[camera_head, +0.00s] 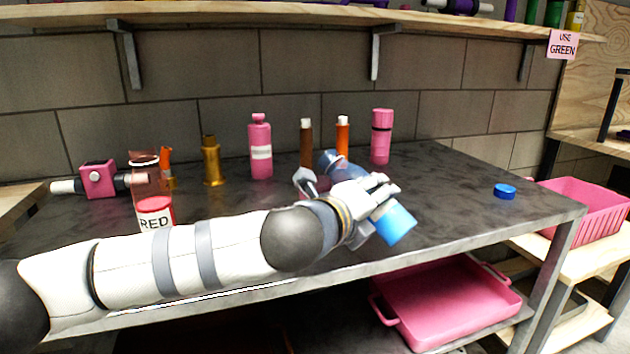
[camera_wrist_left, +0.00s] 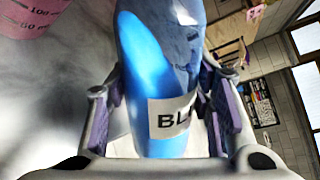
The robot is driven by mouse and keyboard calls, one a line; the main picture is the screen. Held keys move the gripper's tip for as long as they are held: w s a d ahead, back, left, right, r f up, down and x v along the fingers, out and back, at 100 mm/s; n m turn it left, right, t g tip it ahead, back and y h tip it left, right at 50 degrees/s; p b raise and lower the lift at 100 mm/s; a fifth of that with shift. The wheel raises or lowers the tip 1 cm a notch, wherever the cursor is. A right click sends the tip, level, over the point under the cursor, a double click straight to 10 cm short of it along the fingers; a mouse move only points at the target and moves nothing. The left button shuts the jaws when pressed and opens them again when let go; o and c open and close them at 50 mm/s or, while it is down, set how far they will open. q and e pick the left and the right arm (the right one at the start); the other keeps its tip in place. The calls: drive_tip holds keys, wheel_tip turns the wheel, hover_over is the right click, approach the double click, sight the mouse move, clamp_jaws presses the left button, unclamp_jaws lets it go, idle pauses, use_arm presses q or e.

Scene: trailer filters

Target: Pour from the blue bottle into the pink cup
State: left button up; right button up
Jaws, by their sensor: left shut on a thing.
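My left gripper (camera_head: 365,200) is shut on the blue bottle (camera_head: 394,222), which also fills the middle of the left wrist view (camera_wrist_left: 165,80). A white label with "BL" shows on it. In the head view the bottle is tilted, its lower blue end toward the front right and its clear bluish upper end toward the back left. The pink cup (camera_wrist_left: 35,15), with volume marks, shows at the top left of the wrist view. In the head view it is mostly hidden behind my gripper. Whether liquid flows cannot be seen. My right gripper is out of view.
A blue cap (camera_head: 504,191) lies on the table's right. A jar labelled RED (camera_head: 155,213) stands left, behind my arm. A pink bottle (camera_head: 260,148), a gold bottle (camera_head: 211,162) and a pink cylinder (camera_head: 381,137) stand at the back. The right end of the table is mostly clear.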

use_arm(q)
drive_tip(key=shift+s+d+r+n, duration=0.1)
drive_tip(key=shift+r+n, duration=0.2)
drive_tip(key=shift+r, duration=0.1)
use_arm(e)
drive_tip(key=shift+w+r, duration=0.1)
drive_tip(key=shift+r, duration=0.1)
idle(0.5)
use_arm(q)
drive_tip(key=shift+s+d+n+g+h+p, duration=0.1)
drive_tip(key=shift+n+g+h+p, duration=0.25)
drive_tip(key=shift+n, duration=0.35)
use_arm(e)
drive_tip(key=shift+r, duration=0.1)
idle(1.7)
use_arm(q)
drive_tip(key=shift+w+a+r+n+g+p, duration=0.2)
drive_tip(key=shift+r+n+p, duration=0.25)
drive_tip(key=shift+r, duration=0.15)
drive_tip(key=shift+w+a+r+n+g+p, duration=0.15)
drive_tip(key=shift+r+n+p, duration=0.15)
drive_tip(key=shift+r+n, duration=0.25)
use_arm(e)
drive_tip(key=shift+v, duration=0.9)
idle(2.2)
